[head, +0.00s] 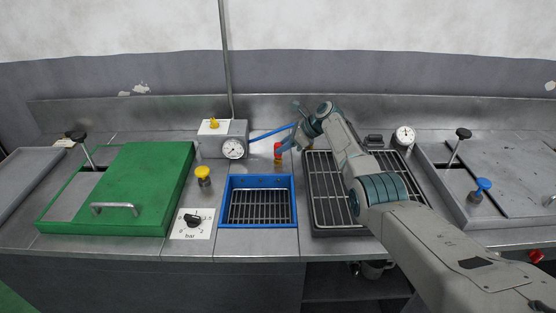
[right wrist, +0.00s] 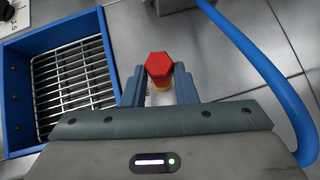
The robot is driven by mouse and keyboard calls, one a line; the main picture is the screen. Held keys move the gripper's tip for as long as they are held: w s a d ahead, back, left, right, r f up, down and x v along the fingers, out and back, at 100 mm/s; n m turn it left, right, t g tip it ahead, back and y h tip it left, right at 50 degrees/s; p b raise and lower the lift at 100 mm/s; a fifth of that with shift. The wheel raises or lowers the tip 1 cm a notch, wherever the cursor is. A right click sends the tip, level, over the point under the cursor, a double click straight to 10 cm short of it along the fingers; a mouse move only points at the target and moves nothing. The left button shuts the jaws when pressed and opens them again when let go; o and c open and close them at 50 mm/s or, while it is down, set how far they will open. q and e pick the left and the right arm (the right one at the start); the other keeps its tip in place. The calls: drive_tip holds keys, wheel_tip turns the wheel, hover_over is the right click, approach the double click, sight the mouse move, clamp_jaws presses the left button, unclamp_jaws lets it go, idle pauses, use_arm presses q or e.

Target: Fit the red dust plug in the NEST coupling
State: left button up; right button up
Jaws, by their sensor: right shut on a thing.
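The red dust plug (right wrist: 159,65) has a hexagonal head and sits between the fingers of my right gripper (right wrist: 159,84), which is shut on it. A yellow-orange ring shows just below the red head; I cannot tell whether it belongs to the plug or to a coupling. In the head view the plug (head: 278,148) is a small red spot behind the blue tray, with my right gripper (head: 284,147) at it. I see no readable NEST label, and I cannot make out the coupling. My left gripper is not in view.
A blue hose (head: 270,132) runs from the gauge box (head: 222,140) and curves past my gripper's right in the wrist view (right wrist: 262,70). The blue tray (head: 258,226) with a grate lies in front. A yellow knob (head: 203,173) and green lid (head: 135,175) are to the left.

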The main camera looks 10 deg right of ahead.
drive_tip(key=shift+f, duration=0.6)
idle(0.7)
